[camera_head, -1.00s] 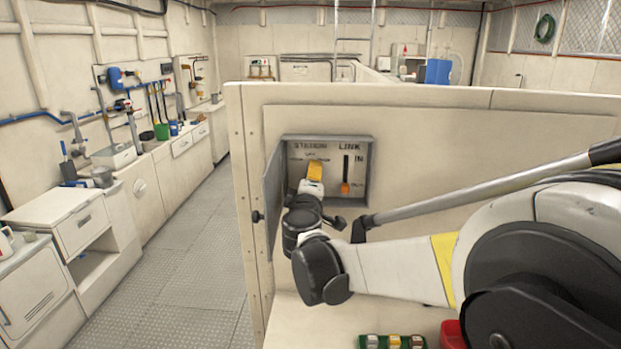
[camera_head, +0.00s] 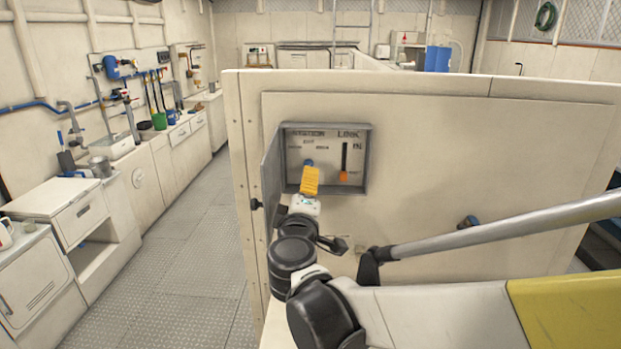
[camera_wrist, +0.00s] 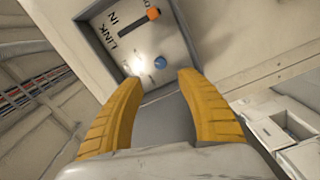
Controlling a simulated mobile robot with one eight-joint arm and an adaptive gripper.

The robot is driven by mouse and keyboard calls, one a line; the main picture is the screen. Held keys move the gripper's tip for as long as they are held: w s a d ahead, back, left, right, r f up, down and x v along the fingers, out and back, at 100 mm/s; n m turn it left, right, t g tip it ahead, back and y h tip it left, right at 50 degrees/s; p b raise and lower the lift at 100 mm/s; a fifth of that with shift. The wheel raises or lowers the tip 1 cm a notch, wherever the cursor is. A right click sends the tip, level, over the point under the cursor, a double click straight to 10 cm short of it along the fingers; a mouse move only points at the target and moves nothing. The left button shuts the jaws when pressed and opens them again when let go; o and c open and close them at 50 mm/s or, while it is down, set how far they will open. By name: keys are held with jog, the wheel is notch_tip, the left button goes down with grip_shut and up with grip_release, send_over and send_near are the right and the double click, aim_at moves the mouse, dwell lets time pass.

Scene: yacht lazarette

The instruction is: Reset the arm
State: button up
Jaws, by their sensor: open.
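My gripper (camera_head: 310,181) has its yellow fingers in front of the open grey wall box (camera_head: 325,187), just outside its lower edge. In the wrist view my gripper (camera_wrist: 158,80) has its two fingers spread, with nothing between them. Beyond the fingertips is the blue knob (camera_wrist: 160,62) on the box's panel, apart from them. The blue knob also shows in the head view (camera_head: 308,162), above the fingers. The orange lever knob (camera_head: 343,176) sits at the bottom of its slot under the word LINK; it also shows in the wrist view (camera_wrist: 153,13).
The box's door (camera_head: 271,175) stands open on the left, close beside my gripper. The cream partition (camera_head: 450,150) fills the right. White cabinets (camera_head: 80,215) line the left wall. The metal floor (camera_head: 185,250) between them is clear.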

jog(key=shift+s, duration=0.1)
jog(key=s+d+f+m+g+h+b, duration=0.25)
jog(key=s+d+f+m, duration=0.2)
jog(key=d, duration=0.55)
jog(key=s+d+f+m+g+h+b, duration=0.1)
jog(key=s+d+f+m+g+b, duration=0.25)
jog(key=d, duration=0.65)
jog(key=s+d+f+m+g+y, duration=0.1)
jog(key=s+f+m+g+y, duration=0.1)
jog(key=s+f, duration=0.5)
jog(key=s+f+m+g+y+b, duration=0.1)
jog(key=s+f+m+g+y, duration=0.1)
jog(key=s+f, duration=0.5)
jog(key=s+m+g, duration=0.1)
jog(key=s+m, duration=0.1)
jog(key=s, duration=0.3)
jog(key=shift+s+d+f+b, duration=0.2)
jog(key=shift+s+d+b, duration=0.1)
jog(key=shift+d, duration=0.1)
